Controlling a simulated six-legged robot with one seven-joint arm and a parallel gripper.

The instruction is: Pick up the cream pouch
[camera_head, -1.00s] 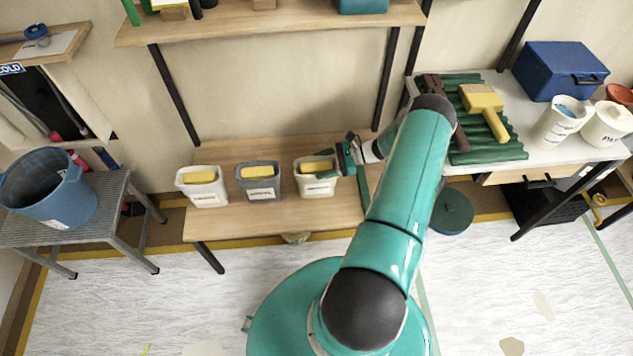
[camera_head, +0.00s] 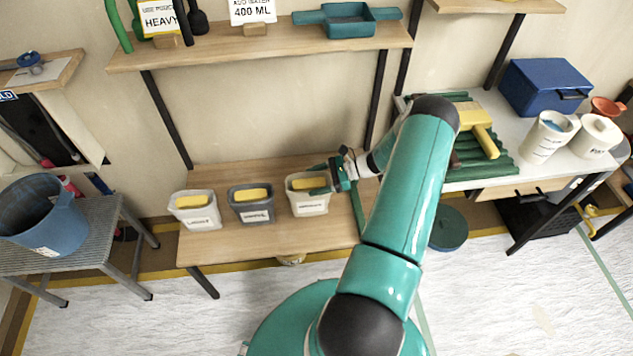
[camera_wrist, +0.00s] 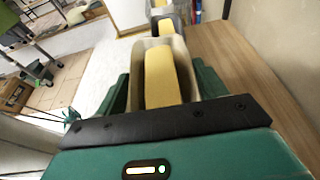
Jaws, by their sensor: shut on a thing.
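The cream pouch (camera_head: 308,204) is an open-topped, cream, bin-like container with a dark-lettered label and a yellow block (camera_head: 308,183) inside. It is the rightmost of three in a row over the low wooden bench. My gripper (camera_head: 322,179) reaches it from the right. In the wrist view, the green fingers lie on both sides of the cream pouch (camera_wrist: 143,60), closed on its walls, with the yellow block (camera_wrist: 162,78) between them. The pouch looks upright. I cannot tell whether its base touches the bench.
A grey container (camera_head: 252,212) and a white container (camera_head: 199,219) stand to the left on the bench (camera_head: 225,250). A shelf (camera_head: 260,50) with a teal tray (camera_head: 348,18) is above. A blue bucket (camera_head: 40,217) is at left. A worktable with a blue box (camera_head: 545,80) is at right.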

